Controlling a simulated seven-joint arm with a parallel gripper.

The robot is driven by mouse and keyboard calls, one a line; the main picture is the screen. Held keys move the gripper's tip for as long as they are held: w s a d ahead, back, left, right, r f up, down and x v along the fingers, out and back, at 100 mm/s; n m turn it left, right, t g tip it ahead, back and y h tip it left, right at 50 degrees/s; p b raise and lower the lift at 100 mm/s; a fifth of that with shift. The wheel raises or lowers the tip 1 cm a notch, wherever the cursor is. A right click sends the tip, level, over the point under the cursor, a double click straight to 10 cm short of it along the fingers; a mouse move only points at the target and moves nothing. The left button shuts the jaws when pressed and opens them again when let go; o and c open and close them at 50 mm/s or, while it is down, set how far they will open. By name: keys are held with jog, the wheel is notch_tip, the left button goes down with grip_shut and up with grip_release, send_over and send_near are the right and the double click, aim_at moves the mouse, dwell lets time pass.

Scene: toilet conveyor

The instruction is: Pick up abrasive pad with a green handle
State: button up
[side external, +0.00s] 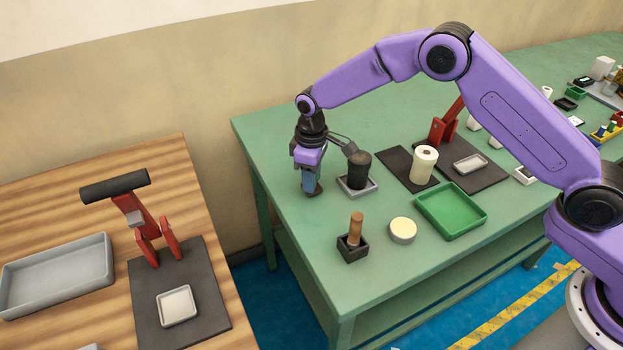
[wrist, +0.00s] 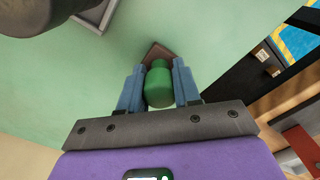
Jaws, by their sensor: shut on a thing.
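The abrasive pad with a green handle shows in the wrist view, its rounded green handle (wrist: 158,88) between my blue fingers. Its brown pad base (wrist: 158,51) shows just beyond the fingertips. My gripper (wrist: 158,82) is shut on the handle. In the side view my gripper (side external: 311,182) points down near the far left edge of the green table, left of a black cylinder. There the fingers mostly hide the handle, and a small brown bit of the pad (side external: 315,193) shows below them. I cannot tell if the pad touches the table.
A black cylinder (side external: 359,168) on a grey tray stands close to the right of my gripper. Nearer stand a brown-handled tool (side external: 356,228) in a black holder, a round cream piece (side external: 403,230) and a green tray (side external: 474,218). A wooden table (side external: 90,200) lies left across a gap.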

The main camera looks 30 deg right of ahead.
notch_tip(320, 180, up, 3)
jog(key=shift+f, duration=0.2)
jog(key=s+d+r, duration=0.6)
jog(key=s+r, duration=0.3)
jog(key=s, duration=0.3)
jog(key=w+d+r, duration=0.2)
jog(key=w+d, duration=0.1)
jog(key=w, duration=0.3)
jog(key=w+d+r, duration=0.3)
jog(key=w, duration=0.3)
jog(key=f, duration=0.2)
jog(key=s+f, duration=0.1)
jog(key=f, duration=0.5)
jog(key=shift+s+a+f, duration=0.15)
jog(key=shift+a+f, duration=0.05)
jog(key=shift+a, duration=0.05)
jog(key=shift+s+a, duration=0.9)
jog(key=shift+s, duration=1.3)
jog(key=shift+w+d, duration=1.2)
jog(key=shift+w, duration=1.65)
notch_tip(320, 180, up, 8)
